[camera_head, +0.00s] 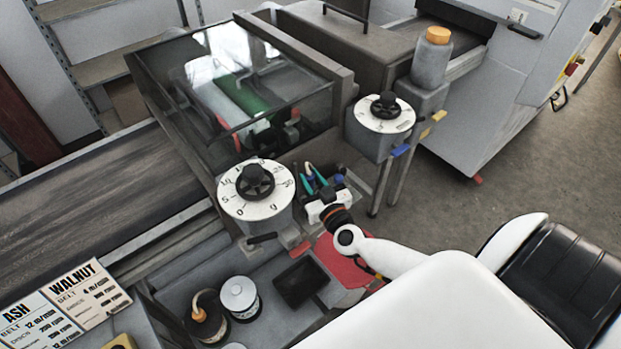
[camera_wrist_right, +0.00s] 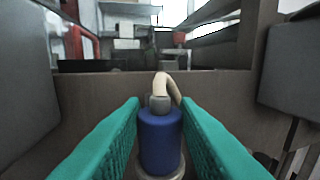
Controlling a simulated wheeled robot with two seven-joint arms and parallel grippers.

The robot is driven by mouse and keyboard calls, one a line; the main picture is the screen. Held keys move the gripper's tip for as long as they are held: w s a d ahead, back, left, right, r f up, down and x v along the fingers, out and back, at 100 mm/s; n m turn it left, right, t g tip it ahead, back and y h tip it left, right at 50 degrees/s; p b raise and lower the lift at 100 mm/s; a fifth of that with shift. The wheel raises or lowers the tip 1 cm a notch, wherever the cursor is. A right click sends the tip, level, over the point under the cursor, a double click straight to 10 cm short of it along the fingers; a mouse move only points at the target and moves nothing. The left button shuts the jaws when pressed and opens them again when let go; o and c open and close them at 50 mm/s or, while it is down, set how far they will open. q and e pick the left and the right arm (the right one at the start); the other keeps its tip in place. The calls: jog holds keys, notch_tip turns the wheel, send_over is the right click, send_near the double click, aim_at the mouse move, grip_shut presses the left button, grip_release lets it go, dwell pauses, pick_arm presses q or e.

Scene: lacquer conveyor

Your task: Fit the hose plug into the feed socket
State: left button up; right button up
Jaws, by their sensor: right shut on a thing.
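The hose plug (camera_wrist_right: 160,138) is a blue cylinder with a grey collar and a bent beige hose on top. It stands upright between the teal fingers of my right gripper (camera_wrist_right: 160,128), which is shut on it. In the head view my right gripper (camera_head: 316,184) is beside the front of the machine, right of the large dial, with the beige hose end showing above the fingers. A pale metal ring (camera_wrist_right: 160,174) shows directly below the plug; I cannot tell whether it is the feed socket or how deep the plug sits. My left gripper is out of view.
The large white dial (camera_head: 255,190) stands close left of the gripper, a smaller dial (camera_head: 384,112) behind right. A glass-covered roller unit (camera_head: 240,75) rises behind. A dark tray (camera_head: 300,282), a lidded can (camera_head: 240,297) and a dark pot (camera_head: 207,322) stand in front, beside a red mat (camera_head: 340,262).

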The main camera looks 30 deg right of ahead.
jog(key=shift+s+r, duration=0.15)
jog(key=shift+w+p, duration=0.25)
jog(key=shift+p, duration=0.35)
notch_tip(320, 180, down, 3)
jog(key=shift+s+b, duration=0.1)
jog(key=shift+b, duration=1.15)
jog(key=shift+f+b, duration=0.75)
jog(key=shift+f, duration=0.4)
jog(key=shift+p, duration=0.85)
jog(key=shift+f+b, duration=1.55)
jog(key=shift+f, duration=0.5)
jog(key=o, duration=1.1)
